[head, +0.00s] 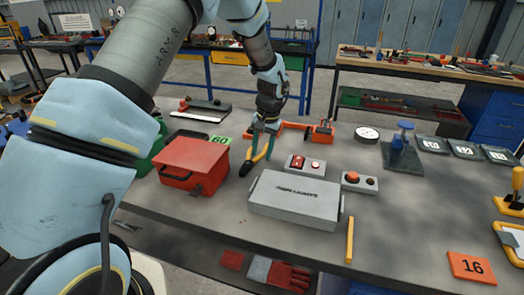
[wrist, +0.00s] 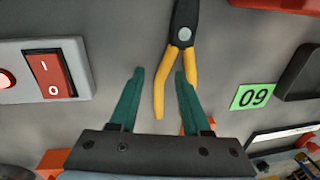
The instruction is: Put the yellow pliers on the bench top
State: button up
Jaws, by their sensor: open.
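The yellow pliers (head: 259,158) have yellow handles and a dark head. In the head view they appear to lie on the grey bench top (head: 225,212), between the red box and the grey case. My gripper (head: 262,128) is over their handle end, pointing down. In the wrist view the pliers (wrist: 183,38) run from the top edge down towards my gripper (wrist: 160,74). Its green fingers are apart. One handle shows between them; the other is partly behind the right finger. I cannot tell whether the fingers touch the handles.
A red box (head: 190,163) stands left of the pliers, a grey case (head: 296,200) to the right. A red-switch box (head: 305,164) and an orange tool (head: 318,131) are close by. Clear bench top lies in front of the red box and around the yellow bar (head: 350,240).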

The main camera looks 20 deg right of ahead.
jog(key=shift+r, duration=0.15)
notch_tip(320, 180, up, 12)
jog(key=s+d+b, duration=0.1)
jog(key=b, duration=0.2)
jog(key=a+n, duration=0.1)
jog(key=a, duration=0.5)
jog(key=a+n, duration=0.1)
jog(key=a, duration=0.6)
jog(key=a+n, duration=0.1)
jog(key=a, duration=0.6)
jog(key=shift+w+r+n+h, duration=0.1)
jog(key=shift+w+n+h, duration=0.2)
jog(key=shift+w, duration=0.05)
jog(key=s+a+f+n, duration=0.1)
jog(key=s+a+n, duration=0.1)
jog(key=s+a, duration=0.3)
jog(key=s+a+f+n, duration=0.1)
jog(key=s+a, duration=0.4)
jog(key=a, duration=0.7)
jog(key=shift+s+a+n+h, duration=0.3)
jog(key=shift+s+a+n, duration=0.05)
jog(key=shift+n, duration=0.45)
jog(key=shift+f, duration=0.1)
